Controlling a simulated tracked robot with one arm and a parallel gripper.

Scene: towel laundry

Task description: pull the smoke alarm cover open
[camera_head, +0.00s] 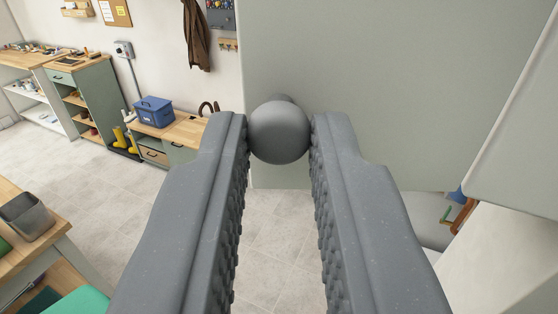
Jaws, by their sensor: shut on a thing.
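My gripper (280,135) reaches up the middle of the view, one ridged grey finger on each side. Its fingertips are shut on a round grey knob (280,132). The knob sits in front of a large, plain grey-green panel (400,90), with a short stem showing behind it. The panel looks like a cabinet door, and its lower edge hangs above the floor. I cannot make out a smoke alarm cover in this view.
A pale panel (515,140) stands close at the right, with a blue and orange-brown item (460,208) below it. A wooden table (35,250) is at the left. A blue box (154,111) is on a far bench. Tiled floor (100,200) is clear between.

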